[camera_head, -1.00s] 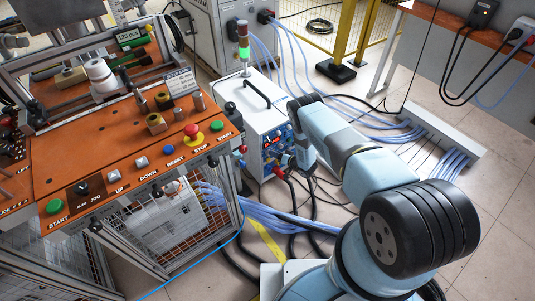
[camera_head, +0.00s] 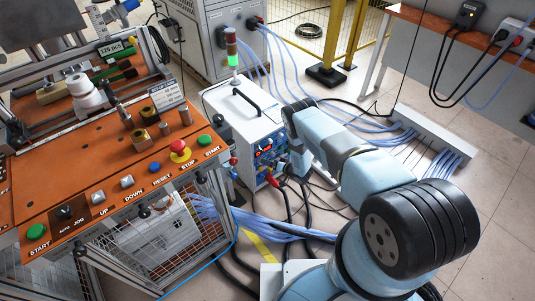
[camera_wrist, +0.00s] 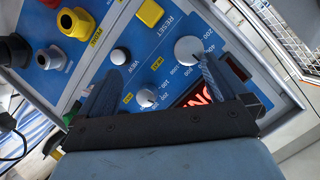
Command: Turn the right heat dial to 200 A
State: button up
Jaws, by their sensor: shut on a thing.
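The blue heater panel (camera_wrist: 135,30) fills much of the wrist view, upside down. A white dial with a pointer mark (camera_wrist: 145,97) sits among printed numbers beside the red lit display (camera_wrist: 195,98), and it lies between my fingers. A larger white dial (camera_wrist: 187,50) sits past the right fingertip, with numbers around it. I cannot read either setting. My gripper (camera_wrist: 160,66) is at the panel, its fingers spread either side of the smaller dial; contact is hard to see. In the head view, the heater (camera_head: 227,118) stands on the floor and my arm hides part of its front.
An orange workbench (camera_head: 90,175) stands left of the heater. Blue cables (camera_head: 285,225) run across the floor.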

jog(key=shift+w+a+f, duration=0.15)
jog(key=shift+f, duration=0.4)
jog(key=shift+c, duration=1)
jog(key=shift+s+d+f, duration=0.15)
jog(key=shift+s+d, duration=0.25)
jog(key=shift+s, duration=0.1)
jog(key=shift+d+f, duration=0.3)
jog(key=shift+f, duration=0.25)
jog(key=shift+c, duration=1.3)
jog(key=v, duration=1.4)
jog(key=shift+d+r, duration=0.2)
jog(key=shift+d, duration=0.05)
